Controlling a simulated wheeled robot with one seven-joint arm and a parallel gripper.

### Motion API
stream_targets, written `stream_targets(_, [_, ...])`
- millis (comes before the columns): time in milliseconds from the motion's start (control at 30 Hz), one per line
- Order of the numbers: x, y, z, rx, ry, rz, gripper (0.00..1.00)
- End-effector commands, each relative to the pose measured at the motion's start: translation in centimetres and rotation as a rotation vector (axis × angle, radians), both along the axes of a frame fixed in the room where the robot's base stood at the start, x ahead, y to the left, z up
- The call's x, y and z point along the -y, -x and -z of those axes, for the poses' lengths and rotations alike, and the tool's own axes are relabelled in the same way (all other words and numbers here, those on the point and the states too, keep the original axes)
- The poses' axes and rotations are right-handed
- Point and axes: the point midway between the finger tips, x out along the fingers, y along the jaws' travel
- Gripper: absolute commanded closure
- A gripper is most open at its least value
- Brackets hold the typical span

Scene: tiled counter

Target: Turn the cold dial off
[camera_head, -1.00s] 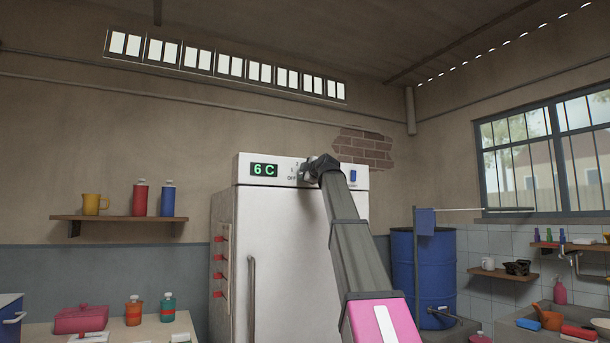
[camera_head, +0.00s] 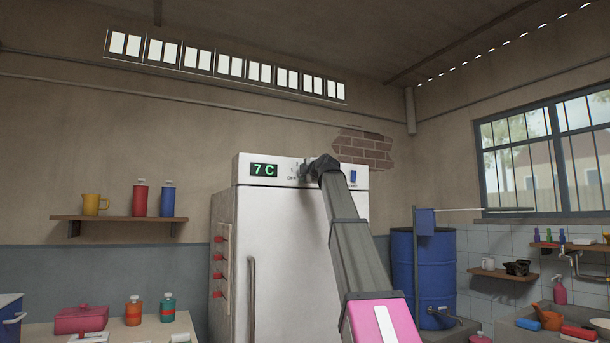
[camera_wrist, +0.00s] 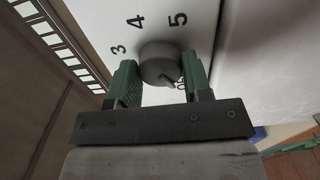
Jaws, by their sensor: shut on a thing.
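The cold dial (camera_wrist: 158,64) is a grey round knob on the white front panel of the fridge (camera_head: 290,240). In the wrist view, my gripper (camera_wrist: 159,82) has one green finger on each side of it and is shut on it. The printed numbers 3, 4 and 5 show above the dial there. A small dark mark shows on the dial's lower edge, but I cannot tell which setting it points to. In the head view my gripper (camera_head: 308,170) covers most of the dial, with OFF and 1 visible to its left. The display (camera_head: 264,170) reads 7 C in green.
A blue switch (camera_head: 353,175) sits on the panel just right of my gripper. A long door handle (camera_head: 252,298) and several red clips run down the fridge. A blue barrel (camera_head: 423,275) stands to its right, and a shelf (camera_head: 118,218) hangs left.

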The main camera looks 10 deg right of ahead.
Motion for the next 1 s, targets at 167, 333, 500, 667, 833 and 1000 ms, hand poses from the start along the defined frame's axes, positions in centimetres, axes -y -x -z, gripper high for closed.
stream_targets(167, [0.0,0.0,0.1,-0.002,0.002,-0.001,0.30])
stream_targets(333, [0.0,0.0,0.1,-0.001,0.000,0.000,0.30])
stream_targets(500, [0.0,0.2,0.0,-0.001,0.000,0.000,0.30])
stream_targets(667, [0.4,1.2,0.1,-0.001,0.000,0.000,0.30])
stream_targets(833, [1.1,3.6,0.2,0.001,0.000,0.001,0.30])
stream_targets(1000, [2.1,6.7,0.2,0.000,0.000,0.001,0.30])
